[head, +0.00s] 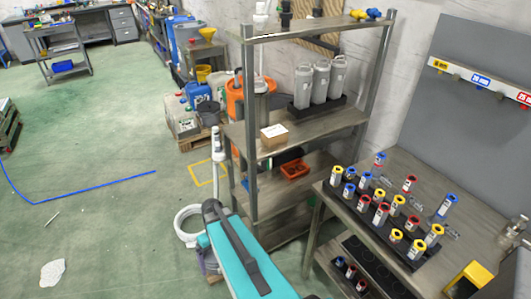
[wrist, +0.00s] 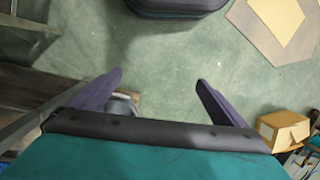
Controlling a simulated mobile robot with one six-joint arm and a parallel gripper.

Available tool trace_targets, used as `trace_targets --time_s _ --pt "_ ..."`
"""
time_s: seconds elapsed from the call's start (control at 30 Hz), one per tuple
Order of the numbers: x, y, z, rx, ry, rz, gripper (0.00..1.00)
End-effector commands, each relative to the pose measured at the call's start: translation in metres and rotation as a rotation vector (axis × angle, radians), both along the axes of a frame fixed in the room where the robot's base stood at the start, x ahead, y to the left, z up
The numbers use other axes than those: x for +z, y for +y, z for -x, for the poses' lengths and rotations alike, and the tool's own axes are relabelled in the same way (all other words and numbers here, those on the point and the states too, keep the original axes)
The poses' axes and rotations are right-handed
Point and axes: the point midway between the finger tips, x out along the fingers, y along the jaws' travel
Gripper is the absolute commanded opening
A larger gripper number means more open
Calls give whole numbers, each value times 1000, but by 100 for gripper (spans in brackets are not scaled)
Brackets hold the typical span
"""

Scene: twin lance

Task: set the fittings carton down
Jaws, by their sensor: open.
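A small tan cardboard carton (head: 273,136), which looks like the fittings carton, rests on the middle shelf of the grey rack (head: 250,130), near its front edge. It has a pale label on its front. My gripper (wrist: 159,77) shows in the wrist view with its two dark fingers spread wide and nothing between them. The green floor lies below it. In the head view my teal arm rises from the bottom middle, in front of the rack, and I cannot make out the fingers there. The carton appears apart from my arm.
Grey bottles (head: 321,82) stand in a black tray behind the carton. An orange bin (head: 295,169) sits on a lower shelf. A workbench with several capped tubes (head: 381,213) is at right. A tan box (wrist: 285,128) shows in the wrist view. Floor at left is mostly open.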

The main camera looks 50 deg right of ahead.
Motion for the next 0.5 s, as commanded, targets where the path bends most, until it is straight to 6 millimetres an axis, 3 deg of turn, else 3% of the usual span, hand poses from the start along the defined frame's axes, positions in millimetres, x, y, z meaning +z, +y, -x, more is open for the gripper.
trace_targets --time_s 0.03,0.2,0.5 --pt "-12 18 11 16 26 1 97" --pt "-45 65 45 57 100 14 97" --pt "-92 130 119 135 226 62 97"
